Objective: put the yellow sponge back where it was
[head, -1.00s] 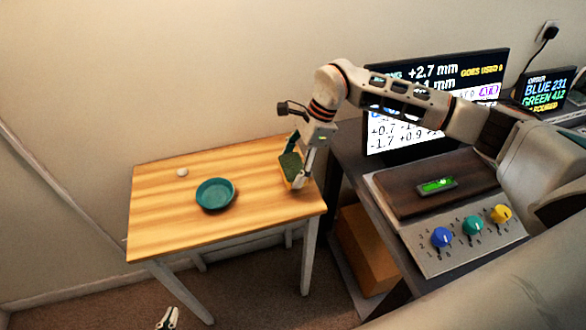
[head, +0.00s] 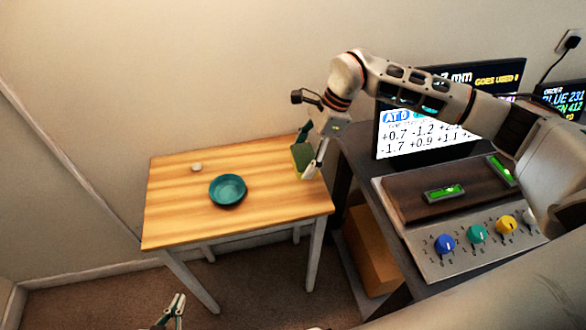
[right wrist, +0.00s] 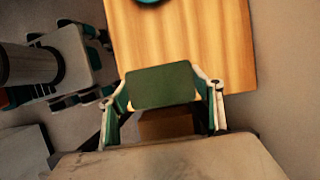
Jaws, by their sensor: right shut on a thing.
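The yellow sponge (head: 301,158) shows a green top face and a thin yellow side in the head view. My right gripper (head: 309,154) is shut on it at the right end of the wooden table (head: 180,222). In the right wrist view the sponge's green face (right wrist: 163,86) sits between the two fingers, over the table's near edge. I cannot tell whether its underside touches the table. My left gripper (head: 171,308) is at the bottom edge of the head view, low in front of the table, with its fingers apart and empty.
A teal bowl (head: 228,189) and a small white round thing (head: 197,167) are on the table, left of the sponge. A dark desk (head: 352,160) with a knob panel (head: 470,246) and monitors (head: 430,130) stands close to the right. The table's front left is clear.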

